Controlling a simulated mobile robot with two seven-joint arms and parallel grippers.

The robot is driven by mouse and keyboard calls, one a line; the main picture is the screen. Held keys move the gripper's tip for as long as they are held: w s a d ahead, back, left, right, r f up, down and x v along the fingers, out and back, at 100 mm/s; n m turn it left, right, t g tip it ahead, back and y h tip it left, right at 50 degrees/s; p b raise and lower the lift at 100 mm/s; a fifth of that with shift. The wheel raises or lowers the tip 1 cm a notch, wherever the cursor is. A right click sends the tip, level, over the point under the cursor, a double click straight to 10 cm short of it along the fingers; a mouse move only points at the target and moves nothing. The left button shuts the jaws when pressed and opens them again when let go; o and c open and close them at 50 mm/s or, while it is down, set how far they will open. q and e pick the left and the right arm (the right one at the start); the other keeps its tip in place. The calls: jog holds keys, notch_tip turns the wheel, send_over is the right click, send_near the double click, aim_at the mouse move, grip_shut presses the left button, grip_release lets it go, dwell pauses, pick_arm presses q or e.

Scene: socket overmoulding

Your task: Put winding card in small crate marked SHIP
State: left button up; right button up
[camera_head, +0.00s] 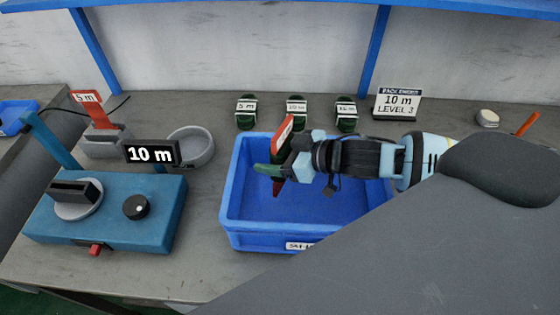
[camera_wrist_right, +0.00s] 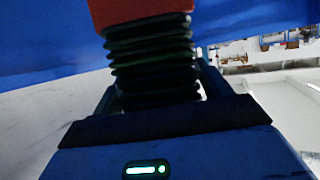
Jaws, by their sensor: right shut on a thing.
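A red winding card (camera_head: 283,132) wound with dark cord is held by my right gripper (camera_head: 276,168). Its upper end with a pale face sticks up above the fingers, and a red tip shows below them. In the right wrist view the red card end (camera_wrist_right: 135,10) and the dark green cord windings (camera_wrist_right: 150,60) sit between the fingers. The gripper is shut on the card, over the left part of the blue crate (camera_head: 240,238). The crate's front label is partly hidden by my arm. Whether the card touches the crate floor cannot be told. My left gripper is not in view.
A blue winding machine (camera_head: 160,205) with a "10 m" display (camera_head: 151,153) stands left. A grey bowl (camera_head: 190,146) and a red "5 m" card (camera_head: 92,105) in a grey holder are behind it. Several green coils and a "10 m LEVEL 3" sign (camera_head: 398,103) stand behind the crate.

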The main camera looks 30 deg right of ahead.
jog(key=shift+f, duration=2.2)
jog(key=shift+f, duration=0.2)
jog(key=o, duration=1.2)
jog(key=shift+o, duration=0.2)
jog(key=v, duration=0.7)
jog(key=shift+s+d+r, duration=0.15)
jog(key=shift+s, duration=0.05)
